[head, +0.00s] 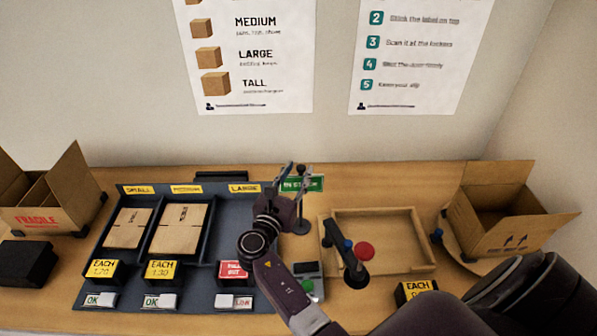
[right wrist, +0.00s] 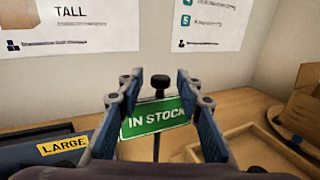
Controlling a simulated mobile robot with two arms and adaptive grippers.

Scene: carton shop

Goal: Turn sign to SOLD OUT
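A small green sign reading IN STOCK (head: 301,183) stands on a thin dark post with a round base (head: 300,227), just right of the blue-grey tray. In the right wrist view the green sign (right wrist: 154,118) lies ahead between the fingers, with a dark knob above it. My right gripper (head: 290,170) is at the sign; its fingers are open, one on each side in the right wrist view (right wrist: 160,82). I cannot tell whether either finger touches the sign. My left gripper is not in view.
The blue-grey tray (head: 112,222) has SMALL, MEDIUM and LARGE bays; flat cartons (head: 180,228) lie in two, and the LARGE bay looks empty. A FRAGILE carton (head: 40,215) stands left.

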